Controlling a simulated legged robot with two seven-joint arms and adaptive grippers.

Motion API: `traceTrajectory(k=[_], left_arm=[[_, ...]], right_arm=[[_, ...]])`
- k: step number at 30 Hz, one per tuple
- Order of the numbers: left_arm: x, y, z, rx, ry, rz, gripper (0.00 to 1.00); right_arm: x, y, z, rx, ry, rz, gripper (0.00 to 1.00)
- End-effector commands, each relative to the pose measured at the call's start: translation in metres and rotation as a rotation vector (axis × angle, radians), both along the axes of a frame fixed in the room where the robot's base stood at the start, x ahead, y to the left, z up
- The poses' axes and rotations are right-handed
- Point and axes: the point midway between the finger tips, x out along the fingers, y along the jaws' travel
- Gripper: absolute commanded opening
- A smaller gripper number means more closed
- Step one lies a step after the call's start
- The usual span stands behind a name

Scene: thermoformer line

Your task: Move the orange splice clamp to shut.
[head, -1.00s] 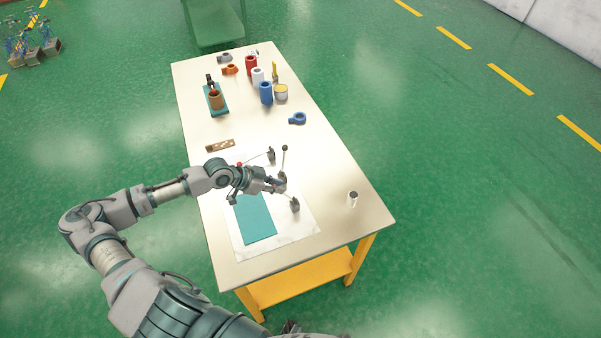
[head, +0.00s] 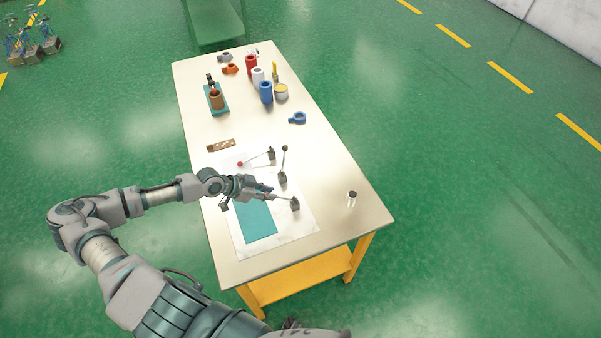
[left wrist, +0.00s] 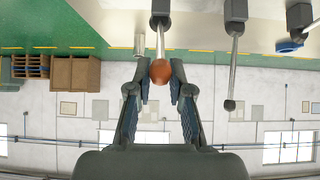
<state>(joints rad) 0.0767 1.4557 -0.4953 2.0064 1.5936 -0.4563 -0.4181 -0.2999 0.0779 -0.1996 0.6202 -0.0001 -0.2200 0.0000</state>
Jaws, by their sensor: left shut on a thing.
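The orange splice clamp has a dark base (head: 295,205) near the right edge of the white sheet in the head view. Its lever (head: 284,198) lies low and points left from the base to my left gripper (head: 269,192). In the left wrist view its orange-brown ball knob (left wrist: 160,72) sits between the fingers of my left gripper (left wrist: 160,80), which is shut on it. The metal rod (left wrist: 161,42) runs from the knob to the base (left wrist: 160,8). In the head view my fingers hide the knob. My right gripper is not in view.
Beside it stand a black-knobbed clamp (head: 283,178) with its lever upright and a red-knobbed clamp (head: 271,155) with its lever lying left. A teal sheet (head: 257,224) lies in front. A small cylinder (head: 352,198) stands right. Spools and rings fill the table's far end.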

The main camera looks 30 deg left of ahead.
Motion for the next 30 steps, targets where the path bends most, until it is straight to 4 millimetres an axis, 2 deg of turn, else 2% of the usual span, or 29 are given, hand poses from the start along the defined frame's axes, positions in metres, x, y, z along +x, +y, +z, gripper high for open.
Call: traceTrajectory(k=[15,30], left_arm=[[-0.018,0.017,-0.025,0.005,0.004,0.003,0.0],[-0.021,0.019,-0.031,0.005,0.003,0.002,0.0]], right_arm=[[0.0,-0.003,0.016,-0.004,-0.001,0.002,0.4],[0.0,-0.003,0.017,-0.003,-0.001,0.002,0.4]])
